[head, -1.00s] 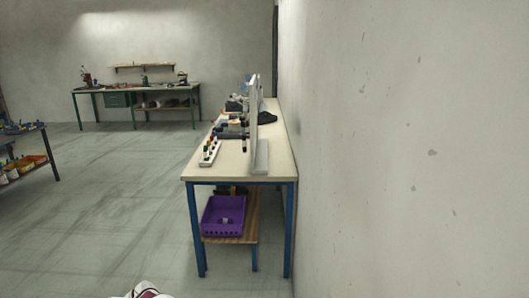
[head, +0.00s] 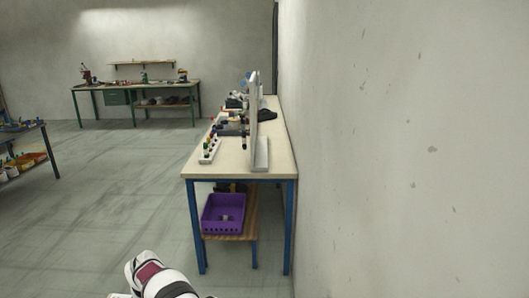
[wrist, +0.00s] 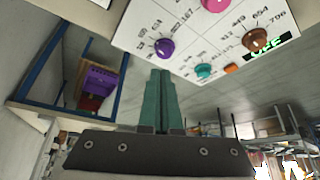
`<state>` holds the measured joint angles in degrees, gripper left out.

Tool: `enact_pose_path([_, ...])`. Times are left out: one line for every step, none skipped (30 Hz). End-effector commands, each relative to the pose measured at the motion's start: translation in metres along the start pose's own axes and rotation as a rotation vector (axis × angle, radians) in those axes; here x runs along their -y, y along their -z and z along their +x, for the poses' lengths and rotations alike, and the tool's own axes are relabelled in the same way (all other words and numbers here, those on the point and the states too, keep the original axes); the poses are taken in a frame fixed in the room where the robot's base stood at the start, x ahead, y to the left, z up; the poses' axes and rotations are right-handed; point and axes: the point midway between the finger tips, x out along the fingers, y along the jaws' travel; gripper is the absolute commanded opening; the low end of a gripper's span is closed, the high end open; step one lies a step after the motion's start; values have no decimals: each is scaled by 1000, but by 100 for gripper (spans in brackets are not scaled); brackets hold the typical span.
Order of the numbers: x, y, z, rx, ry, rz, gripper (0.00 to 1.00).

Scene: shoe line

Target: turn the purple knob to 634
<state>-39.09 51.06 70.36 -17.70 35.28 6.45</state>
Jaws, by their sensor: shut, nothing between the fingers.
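The purple knob (wrist: 164,48) is on a white panel (wrist: 140,18) with printed scale numbers, in the upper middle of the wrist view. Its pointer and the numbers around it are too small to read surely. My gripper (wrist: 161,75) shows in the wrist view with its two green fingers pressed together and nothing between them. In the picture the fingertips lie just below the purple knob; they look apart from it. In the head view the panel (head: 254,125) is edge-on on the table, so its knobs are hidden.
The panel also carries a pink knob (wrist: 215,4), a teal knob (wrist: 204,70), a brown knob (wrist: 255,40) and an orange part (wrist: 231,68). A purple crate (head: 223,201) sits on the shelf under the table (head: 210,173).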

Motion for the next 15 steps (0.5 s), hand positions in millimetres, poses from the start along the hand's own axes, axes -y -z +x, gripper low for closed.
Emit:
enact_pose_path([-2, 0, 0, 1, 0, 1, 0])
enact_pose_path([-2, -2, 2, 3, 0, 0, 0])
enact_pose_path([-2, -4, 6, 3, 0, -1, 0])
enact_pose_path([-2, -6, 10, 4, 0, -1, 0])
enact_pose_path([-2, -9, 14, 5, -1, -1, 0])
enact_pose_path([-2, -12, 20, 4, -1, 0, 0])
enact_pose_path([-2, -15, 25, 4, -1, -1, 0])
enact_pose_path([-2, -18, 30, 5, -1, -1, 0])
enact_pose_path([-2, -21, 36, 4, -1, 0, 0])
enact_pose_path([-2, -23, 40, 4, -1, 0, 0])
enact_pose_path([-2, -25, 44, 4, -1, -1, 0])
enact_pose_path([-2, -27, 48, 3, -1, -1, 0])
enact_pose_path([-2, -29, 51, 4, -1, 0, 0])
enact_pose_path([-2, -30, 54, 3, 0, 0, 0])
enact_pose_path([-1, -32, 57, 3, 0, -1, 0])
